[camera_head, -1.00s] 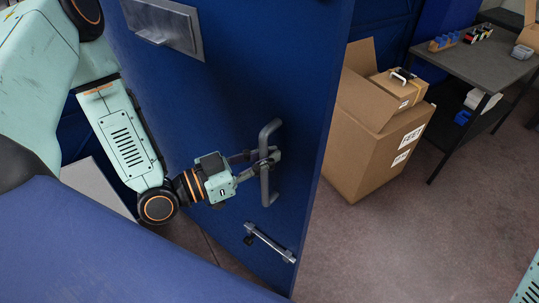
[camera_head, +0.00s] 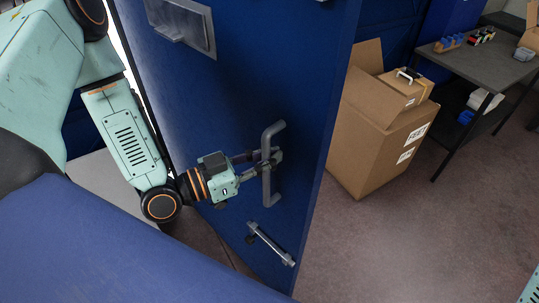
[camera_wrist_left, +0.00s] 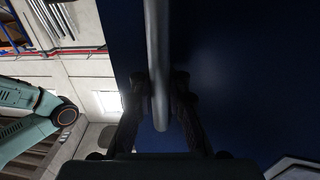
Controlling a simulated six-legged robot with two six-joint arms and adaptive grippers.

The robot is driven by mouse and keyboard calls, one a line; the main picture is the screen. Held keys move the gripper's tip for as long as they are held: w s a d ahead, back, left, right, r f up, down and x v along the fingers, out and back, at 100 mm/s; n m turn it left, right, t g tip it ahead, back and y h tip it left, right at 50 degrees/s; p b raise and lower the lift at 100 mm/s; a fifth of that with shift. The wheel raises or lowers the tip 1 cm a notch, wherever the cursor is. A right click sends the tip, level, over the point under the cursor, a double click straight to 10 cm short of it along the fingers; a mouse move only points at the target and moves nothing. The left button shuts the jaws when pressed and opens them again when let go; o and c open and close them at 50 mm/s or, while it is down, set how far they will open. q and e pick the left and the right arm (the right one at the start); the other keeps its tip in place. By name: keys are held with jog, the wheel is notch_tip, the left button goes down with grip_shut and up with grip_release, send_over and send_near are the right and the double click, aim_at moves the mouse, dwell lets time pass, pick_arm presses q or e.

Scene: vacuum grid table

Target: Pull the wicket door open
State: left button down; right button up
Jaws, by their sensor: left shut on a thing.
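The blue wicket door (camera_head: 240,90) stands ajar in the head view, with a bright gap along its left edge. A grey bar handle (camera_head: 268,185) is mounted upright on its face. My left gripper (camera_head: 272,158) is shut on the handle, near its middle. In the left wrist view the handle (camera_wrist_left: 157,60) runs down between the two fingers of my left gripper (camera_wrist_left: 160,88), and the door (camera_wrist_left: 240,80) fills the right side. My right gripper is not in view.
A lever latch (camera_head: 270,243) sits low on the door. An open cardboard box (camera_head: 370,140) with a smaller case (camera_head: 405,88) on it stands to the right. A dark table (camera_head: 480,65) is behind it. The floor (camera_head: 400,240) at right is clear.

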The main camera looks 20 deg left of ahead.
pick_arm(q)
jog(key=shift+w, duration=0.4)
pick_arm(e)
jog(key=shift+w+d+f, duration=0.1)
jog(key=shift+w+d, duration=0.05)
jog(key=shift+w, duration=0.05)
pick_arm(q)
jog(key=shift+s, duration=0.1)
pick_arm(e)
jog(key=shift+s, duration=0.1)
pick_arm(q)
jog(key=c, duration=1.7)
grip_release()
jog(key=shift+s, duration=0.1)
jog(key=o, duration=0.4)
jog(key=shift+f, duration=0.1)
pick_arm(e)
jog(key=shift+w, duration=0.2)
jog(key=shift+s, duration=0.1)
